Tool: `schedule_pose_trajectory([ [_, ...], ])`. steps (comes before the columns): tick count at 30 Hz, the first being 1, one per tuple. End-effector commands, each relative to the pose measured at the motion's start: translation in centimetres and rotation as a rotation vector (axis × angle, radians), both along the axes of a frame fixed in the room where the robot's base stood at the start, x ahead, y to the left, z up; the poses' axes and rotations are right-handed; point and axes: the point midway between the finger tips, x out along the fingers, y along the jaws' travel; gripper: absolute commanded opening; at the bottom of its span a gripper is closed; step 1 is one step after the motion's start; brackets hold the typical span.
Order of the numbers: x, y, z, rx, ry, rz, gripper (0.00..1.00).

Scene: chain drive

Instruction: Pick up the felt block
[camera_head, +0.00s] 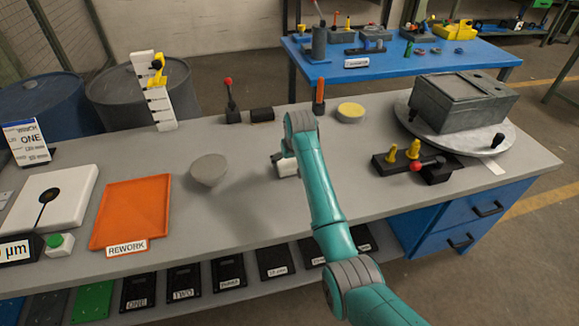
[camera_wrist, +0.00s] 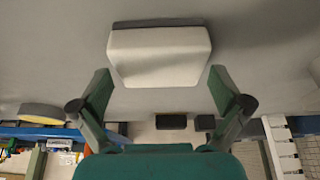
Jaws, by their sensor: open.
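The felt block (camera_wrist: 160,57) is a pale off-white block with a dark strip along one long edge. In the wrist view it lies on the grey bench top, centred just beyond my fingertips. My gripper (camera_wrist: 160,82) is open, with one finger on each side of the block's near end. I see no contact between the fingers and the block. In the head view a small part of the block (camera_head: 288,170) shows beside my arm, and the arm hides most of the gripper.
A grey cone-like piece (camera_head: 208,170) stands left of my arm, near an orange REWORK tray (camera_head: 130,215). A round turntable (camera_head: 490,136) with a dark grey box (camera_head: 463,100) is at the right. A black fixture with yellow pegs (camera_head: 413,163) stands before it.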

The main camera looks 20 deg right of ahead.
Motion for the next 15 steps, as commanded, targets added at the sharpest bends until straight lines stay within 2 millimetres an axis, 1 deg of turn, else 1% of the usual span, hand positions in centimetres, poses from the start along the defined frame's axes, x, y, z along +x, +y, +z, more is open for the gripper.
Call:
schedule_pose_trajectory([
  [2, 0.38, 0.00, -0.83, 0.000, 0.001, 0.000, 1.00],
  [5, 0.66, 0.01, -1.38, 0.000, -0.001, 0.000, 1.00],
  [12, 0.71, 0.01, -1.51, 0.000, -0.002, 0.000, 1.00],
  [13, 0.71, 0.01, -1.51, 0.000, -0.001, 0.000, 0.95],
  [14, 0.71, 0.01, -1.51, 0.000, -0.001, 0.000, 0.88],
  [15, 0.71, 0.01, -1.51, 0.000, -0.001, 0.000, 0.78],
])
